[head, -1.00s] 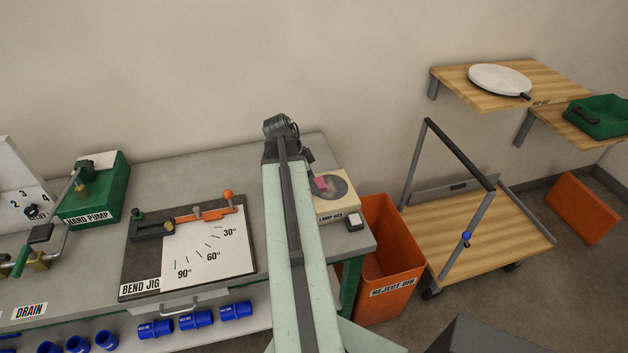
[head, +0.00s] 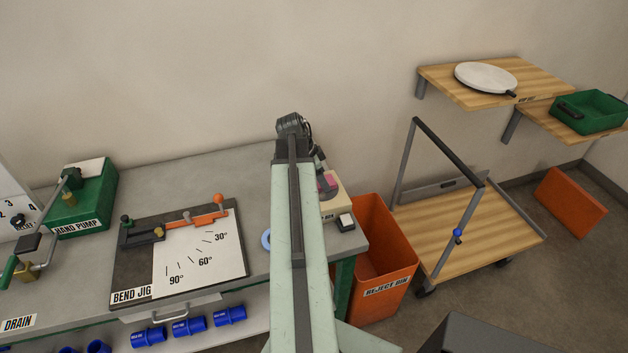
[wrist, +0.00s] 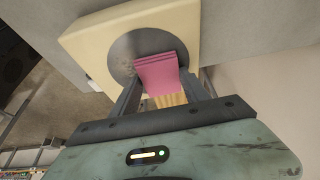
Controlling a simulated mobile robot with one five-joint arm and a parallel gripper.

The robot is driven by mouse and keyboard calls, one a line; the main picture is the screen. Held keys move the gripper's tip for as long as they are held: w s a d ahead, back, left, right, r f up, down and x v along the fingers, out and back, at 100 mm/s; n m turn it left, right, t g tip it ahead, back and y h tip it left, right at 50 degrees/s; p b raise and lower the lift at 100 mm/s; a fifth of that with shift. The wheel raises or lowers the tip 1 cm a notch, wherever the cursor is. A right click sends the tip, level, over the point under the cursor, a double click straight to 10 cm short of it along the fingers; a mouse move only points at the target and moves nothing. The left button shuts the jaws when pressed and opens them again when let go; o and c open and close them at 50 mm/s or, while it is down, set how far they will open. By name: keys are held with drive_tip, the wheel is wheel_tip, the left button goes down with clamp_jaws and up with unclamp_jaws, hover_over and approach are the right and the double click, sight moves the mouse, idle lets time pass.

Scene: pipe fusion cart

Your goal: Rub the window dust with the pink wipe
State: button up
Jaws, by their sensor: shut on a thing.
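The pink wipe (wrist: 157,73) is held between the two fingers of my gripper (wrist: 162,92), which is shut on it. It also shows in the head view (head: 327,183), beside the end of my arm. The lamp box (wrist: 186,24) is a cream block with a round dark grey window (wrist: 122,54). The wipe lies over part of the window; whether it presses on it I cannot tell. In the head view my arm hides much of the lamp box (head: 330,208).
A small white-topped block (head: 346,222) is at the box's front corner. The orange reject bin (head: 385,285) and a wooden cart (head: 470,235) stand right of the bench. The bend jig (head: 130,255) and a blue ring (head: 266,239) lie left of my arm.

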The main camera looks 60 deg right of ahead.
drive_tip(key=shift+s+d, duration=0.15)
drive_tip(key=shift+s, duration=0.05)
drive_tip(key=shift+s+a, duration=0.8)
drive_tip(key=shift+a, duration=0.15)
drive_tip(key=shift+w+a+f, duration=0.15)
drive_tip(key=shift+w+a, duration=1.1)
drive_tip(key=shift+w, duration=0.05)
drive_tip(key=shift+w+a, duration=1.2)
drive_tip(key=shift+w, duration=0.1)
drive_tip(key=shift+r, duration=0.2)
drive_tip(key=shift+s+d+f, duration=0.1)
drive_tip(key=shift+s+d, duration=1.05)
drive_tip(key=shift+s, duration=0.05)
drive_tip(key=shift+s+d, duration=1.4)
